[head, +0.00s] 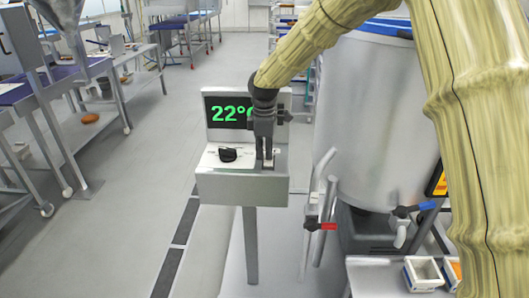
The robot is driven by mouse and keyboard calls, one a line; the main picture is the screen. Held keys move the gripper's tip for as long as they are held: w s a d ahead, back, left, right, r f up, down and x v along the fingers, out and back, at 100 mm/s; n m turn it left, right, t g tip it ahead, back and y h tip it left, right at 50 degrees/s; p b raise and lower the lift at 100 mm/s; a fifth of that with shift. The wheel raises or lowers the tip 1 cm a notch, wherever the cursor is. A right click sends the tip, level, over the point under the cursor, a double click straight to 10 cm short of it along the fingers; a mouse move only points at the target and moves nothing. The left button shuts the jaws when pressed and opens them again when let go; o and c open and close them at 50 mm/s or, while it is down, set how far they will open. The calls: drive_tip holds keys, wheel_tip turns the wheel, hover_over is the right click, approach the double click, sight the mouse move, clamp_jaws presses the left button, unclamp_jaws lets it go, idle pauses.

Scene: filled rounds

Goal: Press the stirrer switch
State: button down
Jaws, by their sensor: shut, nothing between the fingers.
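A grey control box (241,188) stands on a post in the middle of the head view. Its upright screen (224,112) reads 22° in green, the rest of the reading covered by my arm. A black knob (228,155) sits on its sloped white top panel. My gripper (267,164) is shut and points down at the right part of this panel, right of the knob. It hides what lies beneath it, and I cannot make out the stirrer switch or whether the fingertips touch the panel.
A large steel vat (373,115) stands close on the right, with a red-handled valve (322,226) and a blue-handled valve (412,210) low in front. Small trays (424,272) sit at lower right. Steel tables (60,100) line the left; the floor between is clear.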

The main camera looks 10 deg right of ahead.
sight(264, 160)
drive_tip(key=shift+r, duration=0.15)
drive_tip(key=r+p, duration=0.3)
drive_tip(key=r, duration=0.1)
drive_tip(key=shift+s+p, duration=0.2)
drive_tip(key=shift+p, duration=0.2)
wheel_tip(264, 160, up, 10)
drive_tip(key=s+b, duration=0.1)
drive_tip(key=b, duration=0.1)
drive_tip(key=shift+s+a+f+b, duration=0.15)
drive_tip(key=shift+s+a+b, duration=0.05)
drive_tip(key=shift+b, duration=0.15)
